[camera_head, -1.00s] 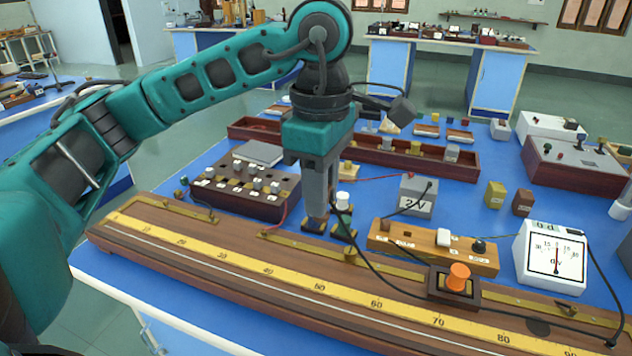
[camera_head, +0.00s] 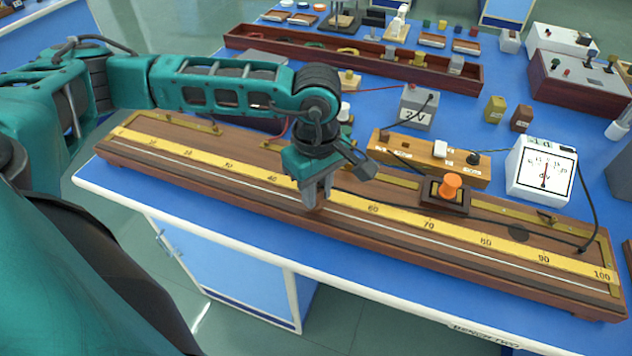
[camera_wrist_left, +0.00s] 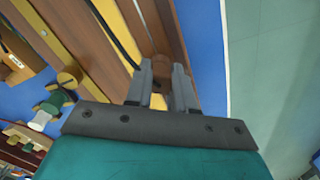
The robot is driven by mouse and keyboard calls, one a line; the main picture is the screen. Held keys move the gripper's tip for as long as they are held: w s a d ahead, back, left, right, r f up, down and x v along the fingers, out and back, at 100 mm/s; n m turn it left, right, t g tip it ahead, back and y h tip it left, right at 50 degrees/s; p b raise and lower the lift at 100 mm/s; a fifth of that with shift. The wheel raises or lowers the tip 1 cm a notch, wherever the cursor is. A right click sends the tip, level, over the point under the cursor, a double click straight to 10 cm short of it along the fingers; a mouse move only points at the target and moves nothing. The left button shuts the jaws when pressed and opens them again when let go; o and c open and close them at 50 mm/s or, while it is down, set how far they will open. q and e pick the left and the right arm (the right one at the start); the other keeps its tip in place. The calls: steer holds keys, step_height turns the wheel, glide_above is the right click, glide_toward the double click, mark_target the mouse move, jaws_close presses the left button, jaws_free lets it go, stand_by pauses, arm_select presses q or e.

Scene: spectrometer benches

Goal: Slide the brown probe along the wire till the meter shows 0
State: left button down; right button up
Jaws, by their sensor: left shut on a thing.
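My left gripper (camera_head: 315,196) is shut on the brown probe (camera_wrist_left: 162,68), whose brown end shows between the fingers in the left wrist view. In the head view the gripper is over the long wooden board (camera_head: 150,164), on the front side of the yellow scale (camera_head: 205,157), near its middle and left of the 60 mark. The thin pale wire (camera_head: 480,258) runs along the scale's front side. Whether the probe touches it cannot be told. My right gripper is out of view.
Behind are a wooden key block (camera_head: 428,160), a 2 V box (camera_head: 415,108) and a long open tray (camera_head: 365,67). A black cable crosses the board.

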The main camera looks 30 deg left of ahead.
arm_select(q)
steer(key=shift+w+d+b, duration=0.2)
steer(key=shift+d, duration=0.55)
steer(key=shift+w+d+b, duration=0.15)
steer(key=shift+d, duration=0.6)
steer(key=shift+w+d+b, duration=0.2)
steer(key=shift+d, duration=0.55)
steer(key=shift+d, duration=0.15)
steer(key=shift+f+b, duration=0.2)
steer(key=shift+b, duration=0.2)
steer(key=shift+s+f, duration=0.1)
steer(key=shift+s, duration=0.05)
stand_by(1.5)
stand_by(1.5)
steer(key=c, duration=1.2)
jaws_free()
steer(key=o, duration=0.3)
